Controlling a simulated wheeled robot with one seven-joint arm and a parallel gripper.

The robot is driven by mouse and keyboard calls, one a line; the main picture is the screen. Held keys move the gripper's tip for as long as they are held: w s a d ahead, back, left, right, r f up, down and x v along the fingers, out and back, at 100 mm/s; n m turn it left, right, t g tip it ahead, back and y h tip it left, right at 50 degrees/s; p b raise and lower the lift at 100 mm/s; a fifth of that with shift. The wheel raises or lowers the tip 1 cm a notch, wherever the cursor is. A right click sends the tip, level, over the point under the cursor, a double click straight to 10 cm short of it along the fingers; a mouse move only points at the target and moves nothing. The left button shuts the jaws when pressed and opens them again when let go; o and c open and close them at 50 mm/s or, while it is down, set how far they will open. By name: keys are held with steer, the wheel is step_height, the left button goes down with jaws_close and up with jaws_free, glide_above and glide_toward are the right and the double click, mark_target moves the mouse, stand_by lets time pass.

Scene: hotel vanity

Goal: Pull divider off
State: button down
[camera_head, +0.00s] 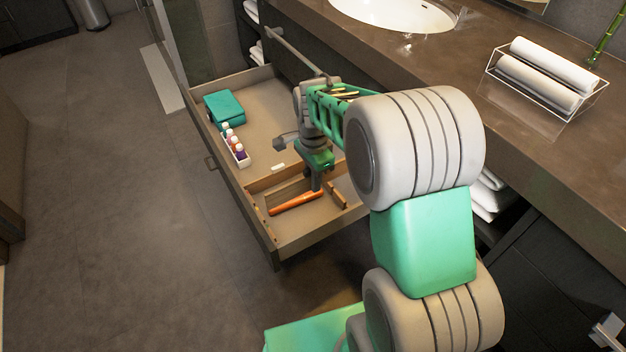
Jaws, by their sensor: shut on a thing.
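My gripper (316,186) points down into the near compartment of the open drawer (262,222). Its fingertips are small here and partly hidden by the wrist, and they are shut on what looks like the thin wooden divider (285,193). The divider stands inside the near compartment, behind an orange-handled item (296,203) lying on the drawer floor. I cannot tell whether the divider is still seated in the drawer.
A small wooden piece (338,194) is right of my gripper. The countertop (440,75) with its sink overhangs on the right. Floor at left is clear.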

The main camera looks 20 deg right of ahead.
steer(key=shift+r+p, duration=2.25)
steer(key=shift+r, duration=0.6)
step_height(320, 180, up, 11)
steer(key=p, duration=0.9)
steer(key=shift+r, duration=0.2)
steer(key=shift+r, duration=0.1)
